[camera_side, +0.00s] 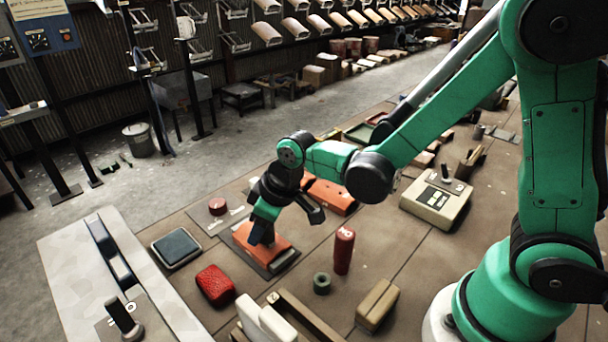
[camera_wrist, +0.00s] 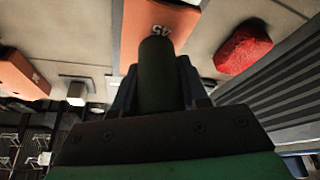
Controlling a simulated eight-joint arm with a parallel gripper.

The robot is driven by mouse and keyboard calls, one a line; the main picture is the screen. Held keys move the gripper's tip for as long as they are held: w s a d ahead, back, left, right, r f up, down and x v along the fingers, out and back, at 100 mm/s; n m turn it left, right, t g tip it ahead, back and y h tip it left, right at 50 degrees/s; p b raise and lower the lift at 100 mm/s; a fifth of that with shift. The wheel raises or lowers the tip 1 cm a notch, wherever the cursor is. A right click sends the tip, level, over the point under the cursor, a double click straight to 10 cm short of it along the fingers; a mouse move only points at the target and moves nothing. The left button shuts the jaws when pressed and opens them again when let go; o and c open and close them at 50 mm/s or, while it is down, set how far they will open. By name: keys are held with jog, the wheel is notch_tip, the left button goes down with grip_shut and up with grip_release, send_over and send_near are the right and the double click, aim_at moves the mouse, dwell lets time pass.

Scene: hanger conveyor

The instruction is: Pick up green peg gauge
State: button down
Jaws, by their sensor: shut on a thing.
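The green peg gauge (camera_wrist: 157,75) is a dark green cylinder between my gripper's fingers in the wrist view. My gripper (camera_side: 266,222) is shut on it, low over an orange block (camera_side: 277,251) on the table in the side view. The orange block also shows in the wrist view (camera_wrist: 140,22), with a white "45" marking close to the peg's far end. In the side view the peg is hard to tell from the dark fingers. I cannot tell whether its lower end touches the block or is clear of it.
A red upright cylinder (camera_side: 343,250) and a small green ring (camera_side: 321,283) stand right of my gripper. A red lumpy block (camera_side: 215,285) and a dark square pad (camera_side: 176,248) lie to the left. Another orange block (camera_side: 331,195) lies behind. A beige control box (camera_side: 436,201) stands further right.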

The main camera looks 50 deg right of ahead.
notch_tip(320, 180, up, 19)
send_over(244, 229)
jog(key=s, duration=0.1)
notch_tip(244, 229, down, 10)
jog(key=shift+s+d+f, duration=0.1)
jog(key=shift+d+f, duration=0.05)
jog(key=shift+f, duration=1.35)
jog(key=shift+s+d+f, duration=0.1)
jog(key=shift+d+f, duration=0.05)
jog(key=shift+f, duration=1.35)
jog(key=shift+f, duration=1.6)
jog(key=c, duration=0.7)
grip_release()
jog(key=o, duration=0.6)
jog(key=shift+c, duration=0.2)
